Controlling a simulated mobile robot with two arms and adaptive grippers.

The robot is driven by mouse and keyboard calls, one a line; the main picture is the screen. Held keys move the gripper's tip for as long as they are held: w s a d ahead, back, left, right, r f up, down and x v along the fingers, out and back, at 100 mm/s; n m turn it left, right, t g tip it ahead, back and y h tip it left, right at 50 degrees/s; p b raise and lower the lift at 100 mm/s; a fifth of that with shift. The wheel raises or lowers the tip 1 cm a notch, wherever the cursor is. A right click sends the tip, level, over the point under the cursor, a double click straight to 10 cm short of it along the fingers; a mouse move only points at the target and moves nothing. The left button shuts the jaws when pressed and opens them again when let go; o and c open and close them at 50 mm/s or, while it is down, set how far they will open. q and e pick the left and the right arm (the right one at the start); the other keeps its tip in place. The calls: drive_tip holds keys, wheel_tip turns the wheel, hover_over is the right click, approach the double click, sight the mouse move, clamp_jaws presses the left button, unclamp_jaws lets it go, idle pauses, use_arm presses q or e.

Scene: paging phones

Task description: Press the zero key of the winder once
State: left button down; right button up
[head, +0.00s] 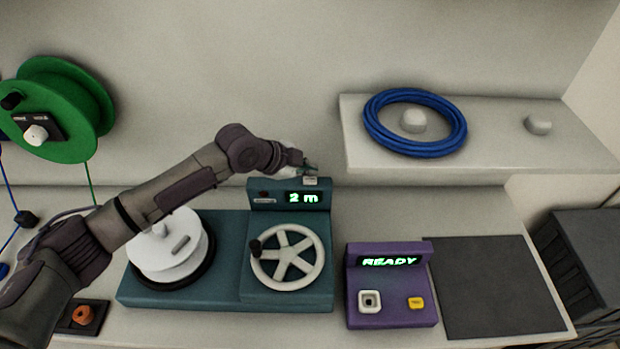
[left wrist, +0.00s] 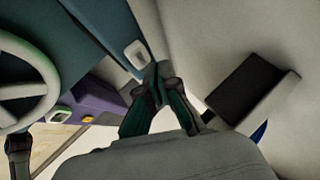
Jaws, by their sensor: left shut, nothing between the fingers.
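The teal winder (head: 228,290) stands on the bench with a white drum (head: 168,245), a pale handwheel (head: 288,256) and a raised display (head: 303,198) reading "2 m". A small pale key (head: 311,181) sits on top of the display housing, and it also shows in the left wrist view (left wrist: 137,53). My left gripper (head: 310,168) is shut and empty, just above this key. In the left wrist view the closed fingertips (left wrist: 157,74) are close beside the key; I cannot tell whether they touch. My right gripper is not in view.
A purple box (head: 390,316) reading "READY", with a white and a yellow button, stands right of the winder. A dark mat (head: 495,285) lies beyond it. A blue cable coil (head: 415,148) rests on the shelf (head: 490,148). A green reel (head: 80,90) is at the left.

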sight(308, 181)
use_arm(q)
drive_tip(key=shift+f, duration=0.1)
drive_tip(key=shift+f, duration=0.3)
idle(0.3)
drive_tip(key=shift+f+b, duration=0.45)
drive_tip(key=shift+f, duration=0.1)
idle(0.6)
drive_tip(key=shift+r+p, duration=0.8)
drive_tip(key=shift+r, duration=0.15)
wheel_tip(308, 181, up, 5)
drive_tip(key=p, duration=0.4)
